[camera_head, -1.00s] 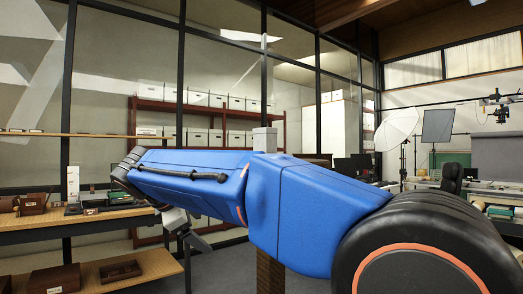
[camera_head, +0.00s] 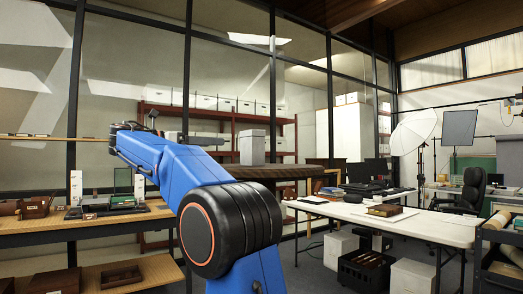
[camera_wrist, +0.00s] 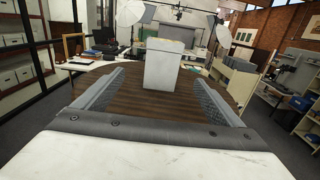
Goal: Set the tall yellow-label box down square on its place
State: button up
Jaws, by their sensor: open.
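A tall pale-grey box (camera_head: 252,148) stands upright on a dark round wooden table (camera_head: 275,171). In the wrist view the same box (camera_wrist: 163,72) stands on the dark plank top (camera_wrist: 130,103), slightly right of centre. Its top looks faintly yellowish, but I cannot make out a label. My gripper (camera_wrist: 157,77) is open, with one finger on each side of the view and the box beyond the fingertips. In the head view my gripper (camera_head: 205,139) is level with the box, just left of it, with a small gap. No marked place for the box can be made out.
A white table (camera_head: 395,221) with a brown case (camera_head: 385,210) stands to the right. A wooden bench (camera_head: 90,228) with boxes and tools is on the left. Shelves (camera_head: 205,115) of white boxes stand behind. The tabletop around the box looks clear.

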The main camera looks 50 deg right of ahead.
aim_at(246, 144)
jog(key=x, duration=1.2)
jog(key=shift+s+d, duration=0.15)
jog(key=shift+s, duration=0.05)
jog(key=shift+s+f+x, duration=0.1)
jog(key=shift+s+x, duration=0.05)
jog(key=shift+x, duration=1.15)
jog(key=shift+s+f+x, duration=0.15)
jog(key=shift+x, duration=1.15)
jog(key=shift+c, duration=0.4)
jog(key=c, duration=1.5)
jog(key=shift+r, duration=0.1)
